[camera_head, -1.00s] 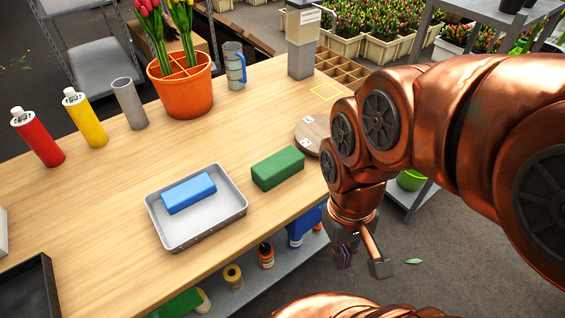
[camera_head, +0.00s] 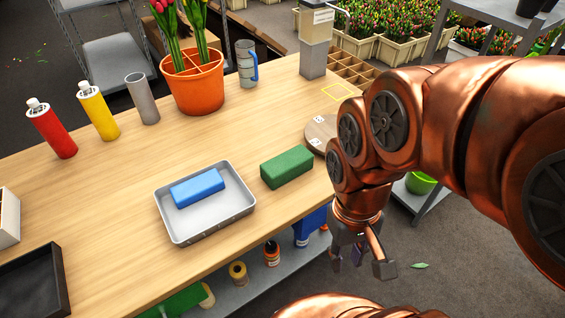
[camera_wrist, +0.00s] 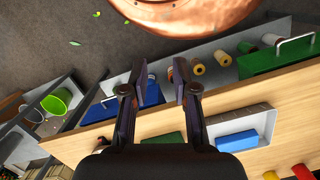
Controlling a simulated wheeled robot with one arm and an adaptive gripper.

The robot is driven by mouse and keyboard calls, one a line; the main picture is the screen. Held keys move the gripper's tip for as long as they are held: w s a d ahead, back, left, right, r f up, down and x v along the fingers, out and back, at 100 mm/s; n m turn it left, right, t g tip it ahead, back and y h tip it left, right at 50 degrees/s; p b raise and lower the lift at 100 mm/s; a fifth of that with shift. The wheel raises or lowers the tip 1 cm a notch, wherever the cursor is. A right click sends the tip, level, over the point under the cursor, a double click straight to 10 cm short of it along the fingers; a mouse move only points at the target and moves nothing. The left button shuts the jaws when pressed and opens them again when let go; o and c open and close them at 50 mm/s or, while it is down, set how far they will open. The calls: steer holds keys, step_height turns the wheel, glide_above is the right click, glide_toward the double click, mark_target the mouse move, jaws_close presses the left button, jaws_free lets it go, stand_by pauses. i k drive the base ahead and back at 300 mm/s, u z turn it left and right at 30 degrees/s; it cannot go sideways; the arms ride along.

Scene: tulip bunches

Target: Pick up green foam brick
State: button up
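The green foam brick (camera_head: 287,167) lies on the wooden table, near its front right edge, just right of the metal tray. It also shows in the wrist view (camera_wrist: 163,138), partly hidden behind my gripper. My gripper (camera_head: 358,262) hangs off the table's front edge, to the right of and nearer than the brick, apart from it. In the wrist view my gripper (camera_wrist: 158,82) has its two fingers spread with a clear gap and nothing between them.
A grey tray (camera_head: 213,231) holding a blue brick (camera_head: 198,187) stands left of the green brick. A round wooden board (camera_head: 318,133) lies behind it. An orange pot (camera_head: 196,92), bottles and cups stand farther back.

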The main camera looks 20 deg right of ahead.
mark_target(278, 171)
steer(key=u, duration=3.45)
steer(key=k, duration=1.9)
steer(key=z, duration=0.85)
